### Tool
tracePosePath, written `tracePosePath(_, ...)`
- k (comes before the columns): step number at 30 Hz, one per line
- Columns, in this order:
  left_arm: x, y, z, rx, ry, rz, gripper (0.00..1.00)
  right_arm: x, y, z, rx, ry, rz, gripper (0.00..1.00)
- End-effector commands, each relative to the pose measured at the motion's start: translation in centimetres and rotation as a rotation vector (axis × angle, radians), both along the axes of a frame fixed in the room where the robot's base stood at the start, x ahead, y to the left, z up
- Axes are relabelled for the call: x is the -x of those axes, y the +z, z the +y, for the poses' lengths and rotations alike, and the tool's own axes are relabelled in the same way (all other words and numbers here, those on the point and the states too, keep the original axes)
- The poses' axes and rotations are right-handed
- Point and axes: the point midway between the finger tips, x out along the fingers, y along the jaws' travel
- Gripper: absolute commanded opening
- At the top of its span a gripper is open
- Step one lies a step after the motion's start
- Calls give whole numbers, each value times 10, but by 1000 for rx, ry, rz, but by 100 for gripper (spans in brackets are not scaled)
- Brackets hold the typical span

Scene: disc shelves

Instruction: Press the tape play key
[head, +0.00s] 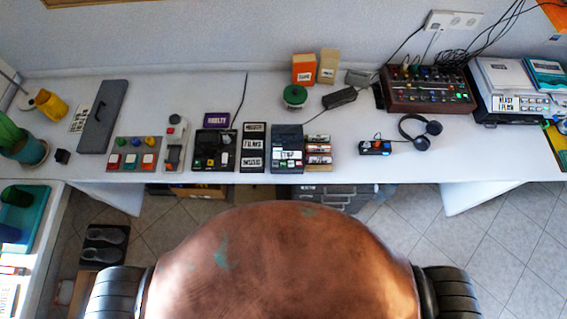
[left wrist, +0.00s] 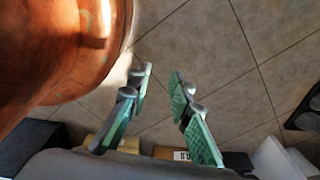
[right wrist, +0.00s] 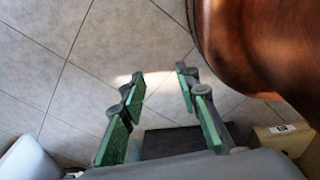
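A dark box-shaped device (head: 286,140) stands near the table's front edge in the head view. Its white label (head: 288,155) looks like "TAPE", but the print is too small to be sure. Small keys seem to sit around the label; I cannot tell which is play. My left gripper (left wrist: 160,76) is open and empty in the left wrist view, over the tiled floor. My right gripper (right wrist: 160,74) is open and empty in the right wrist view, also over the floor. Neither gripper shows in the head view, and both are away from the device.
Left of the device are a labelled dark rack (head: 253,135), a black keyed unit (head: 213,137) and a panel of coloured buttons (head: 132,153). Small cassettes (head: 318,149) stand right beside it. Headphones (head: 421,141) and a mixer (head: 428,88) are farther right. Table behind is partly clear.

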Motion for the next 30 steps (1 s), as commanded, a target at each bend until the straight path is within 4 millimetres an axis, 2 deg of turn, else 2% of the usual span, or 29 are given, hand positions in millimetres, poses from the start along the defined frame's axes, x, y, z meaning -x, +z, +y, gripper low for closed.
tracePosePath(8, 0, 0, 1, -1, 0, 1, 0, 22, 0, -6, 7, -4, 27, 29)
tracePosePath(30, 0, 0, 1, -1, -1, 0, 0, 11, -1, 1, -1, -4, 13, 29)
